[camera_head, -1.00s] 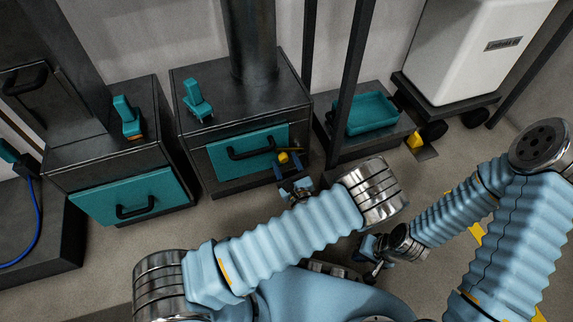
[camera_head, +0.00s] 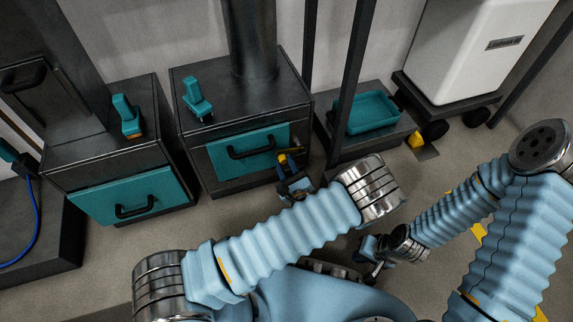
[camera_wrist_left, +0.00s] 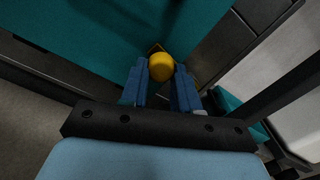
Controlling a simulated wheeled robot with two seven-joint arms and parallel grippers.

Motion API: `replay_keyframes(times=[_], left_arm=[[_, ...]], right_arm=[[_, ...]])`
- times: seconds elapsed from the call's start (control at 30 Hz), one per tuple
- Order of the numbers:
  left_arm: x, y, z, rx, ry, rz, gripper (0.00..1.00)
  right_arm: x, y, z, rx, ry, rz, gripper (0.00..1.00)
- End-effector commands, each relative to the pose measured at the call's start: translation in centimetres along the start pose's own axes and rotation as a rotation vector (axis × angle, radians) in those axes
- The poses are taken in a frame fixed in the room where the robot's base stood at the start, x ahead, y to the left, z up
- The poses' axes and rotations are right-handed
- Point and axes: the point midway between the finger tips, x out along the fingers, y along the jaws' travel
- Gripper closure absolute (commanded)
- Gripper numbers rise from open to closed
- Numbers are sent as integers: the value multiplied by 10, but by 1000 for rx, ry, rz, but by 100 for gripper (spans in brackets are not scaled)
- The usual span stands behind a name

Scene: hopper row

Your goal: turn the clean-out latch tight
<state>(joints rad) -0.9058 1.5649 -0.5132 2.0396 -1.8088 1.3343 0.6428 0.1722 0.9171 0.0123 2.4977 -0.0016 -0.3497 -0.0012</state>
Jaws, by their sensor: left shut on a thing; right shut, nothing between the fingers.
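The clean-out latch, a yellow knob (camera_head: 283,157), sits at the right end of the teal door (camera_head: 225,152) on the middle hopper. In the left wrist view the rounded yellow knob (camera_wrist_left: 161,67) lies between the two blue fingertips. My left gripper (camera_head: 289,168) is shut on it; the fingers (camera_wrist_left: 160,78) hide its sides, and the latch's exact angle is hard to tell. My right gripper (camera_head: 374,262) is shut and empty, low beside my body and well away from the hoppers.
A black bar handle (camera_head: 252,148) crosses the same door, left of the latch. A dark post (camera_head: 352,85) stands close on the right. A teal tray (camera_head: 370,112) rests on a low plinth. A second hopper with a teal door (camera_head: 95,198) stands left.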

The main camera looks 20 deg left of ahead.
Motion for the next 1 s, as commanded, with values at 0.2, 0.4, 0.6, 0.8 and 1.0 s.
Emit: replay_keyframes(times=[0.2, 0.4, 0.6, 0.8, 1.0], left_arm=[[0, 7, -15, -213, 1, 0, 100], [0, 7, -15, -237, 2, 0, 100], [0, 7, -15, -235, 3, 1, 58], [0, 7, -14, -234, 1, 1, 44], [-2, 7, -14, -234, 1, 0, 44]], right_arm=[[13, 5, 0, 1, 3, 0, 100], [12, 5, 0, 1, 4, 0, 100], [12, 5, 0, 1, 3, 0, 100], [12, 5, 0, 1, 3, 0, 100], [12, 4, 0, 1, 3, 0, 100]])
